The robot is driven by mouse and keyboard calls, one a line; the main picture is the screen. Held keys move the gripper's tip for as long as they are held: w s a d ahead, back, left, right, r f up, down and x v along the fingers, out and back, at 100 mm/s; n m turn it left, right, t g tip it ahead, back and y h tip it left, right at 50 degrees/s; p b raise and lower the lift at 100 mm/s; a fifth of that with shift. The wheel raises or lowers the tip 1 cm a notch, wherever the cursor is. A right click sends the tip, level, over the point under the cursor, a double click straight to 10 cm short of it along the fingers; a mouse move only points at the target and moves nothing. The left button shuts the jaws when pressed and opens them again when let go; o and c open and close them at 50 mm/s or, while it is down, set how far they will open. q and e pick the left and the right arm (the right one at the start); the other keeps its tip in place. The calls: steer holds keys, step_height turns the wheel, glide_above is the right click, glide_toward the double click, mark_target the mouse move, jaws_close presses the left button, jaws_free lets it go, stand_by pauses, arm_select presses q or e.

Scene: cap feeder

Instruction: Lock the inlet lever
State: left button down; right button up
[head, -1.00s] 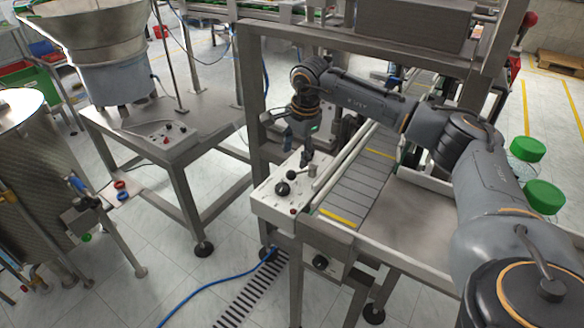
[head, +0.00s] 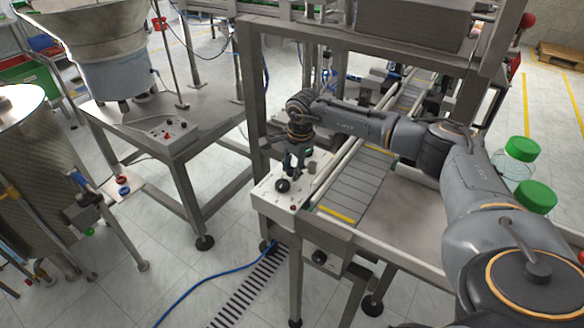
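A white control box (head: 266,203) on the front of the conveyor frame carries a black knob (head: 282,186), a small red button (head: 293,207) and a grey post-like part (head: 312,168). I cannot tell for sure which of these is the inlet lever. My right gripper (head: 292,170) points down over the box top, close behind the black knob. Its fingers overlap the controls there, so I cannot tell whether they touch or hold anything. My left gripper is out of view.
The grey slatted conveyor (head: 357,185) runs beside the box. Clear jars with green lids (head: 522,149) stand at the right. A feeder table (head: 172,128) with a metal bowl (head: 95,35) is at the left, and a blue hose (head: 215,283) lies on the floor.

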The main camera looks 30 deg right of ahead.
jaws_close()
steer(key=shift+w, duration=0.15)
steer(key=m+b, duration=0.1)
steer(key=w+m+b, duration=0.1)
steer(key=shift+w+d+f+m+h, duration=0.1)
steer(key=shift+w+m+h, duration=0.2)
steer(key=shift+m, duration=0.1)
steer(key=w+m+b, duration=0.1)
steer(key=d+m, duration=0.1)
steer(key=m, duration=0.1)
steer(key=shift+w+m+h+b, duration=0.3)
steer(key=shift+w+b, duration=0.1)
steer(key=m, duration=0.1)
steer(key=w+d+m, duration=0.1)
steer(key=shift+w+m+b, duration=0.1)
steer(key=shift+m+b, duration=0.2)
steer(key=shift+b, duration=0.1)
steer(key=shift+w+d+m+g+h+b, duration=0.25)
steer(key=shift+d+m, duration=0.2)
steer(key=shift+m, duration=0.4)
steer(key=shift+w+d+m+g+h+b, duration=0.15)
steer(key=shift+w+d+m+g, duration=0.2)
steer(key=shift+m, duration=0.5)
steer(key=shift+d, duration=0.15)
